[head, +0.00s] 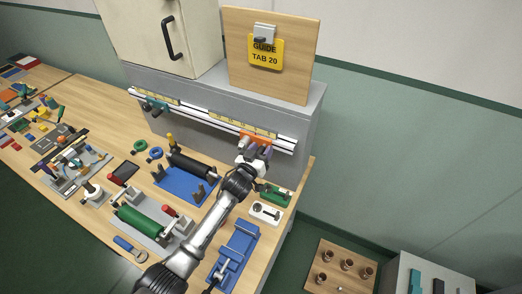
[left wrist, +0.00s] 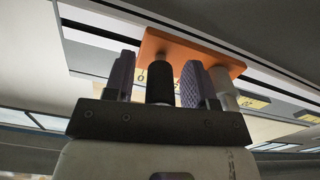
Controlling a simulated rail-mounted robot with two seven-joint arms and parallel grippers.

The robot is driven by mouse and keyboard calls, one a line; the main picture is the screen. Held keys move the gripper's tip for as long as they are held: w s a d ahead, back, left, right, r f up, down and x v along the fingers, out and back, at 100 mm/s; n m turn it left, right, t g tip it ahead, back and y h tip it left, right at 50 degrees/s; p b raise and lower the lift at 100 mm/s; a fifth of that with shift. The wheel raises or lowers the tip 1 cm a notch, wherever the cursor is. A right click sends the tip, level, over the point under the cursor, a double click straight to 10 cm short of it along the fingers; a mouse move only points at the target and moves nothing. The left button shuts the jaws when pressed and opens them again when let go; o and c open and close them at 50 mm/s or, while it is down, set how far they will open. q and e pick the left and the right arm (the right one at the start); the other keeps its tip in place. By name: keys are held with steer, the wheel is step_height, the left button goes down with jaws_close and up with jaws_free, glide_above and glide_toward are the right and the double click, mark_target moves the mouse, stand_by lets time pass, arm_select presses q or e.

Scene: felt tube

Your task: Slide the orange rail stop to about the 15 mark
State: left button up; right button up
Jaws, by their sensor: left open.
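The orange rail stop (head: 254,138) sits on the pale rail (head: 215,118) at the back of the bench, toward the rail's right end. In the left wrist view the stop is an orange plate (left wrist: 187,50) with a dark knob (left wrist: 160,84) and a grey post (left wrist: 224,88) on it. My left gripper (head: 259,150) is at the stop, in front of it. In the left wrist view its two purple fingers (left wrist: 158,76) are open, one on each side of the dark knob. Contact cannot be told. The scale numbers are too small to read surely. My right gripper is not in view.
A teal piece (head: 156,105) sits at the rail's left end. A yellow sign (head: 265,53) reading "GUIDE TAB 20" hangs on a wooden board above. A black roller on a blue stand (head: 181,188) and a green fixture (head: 274,194) stand on the bench near my arm.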

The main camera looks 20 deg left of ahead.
arm_select(q)
steer(key=shift+c, duration=0.5)
jaws_close()
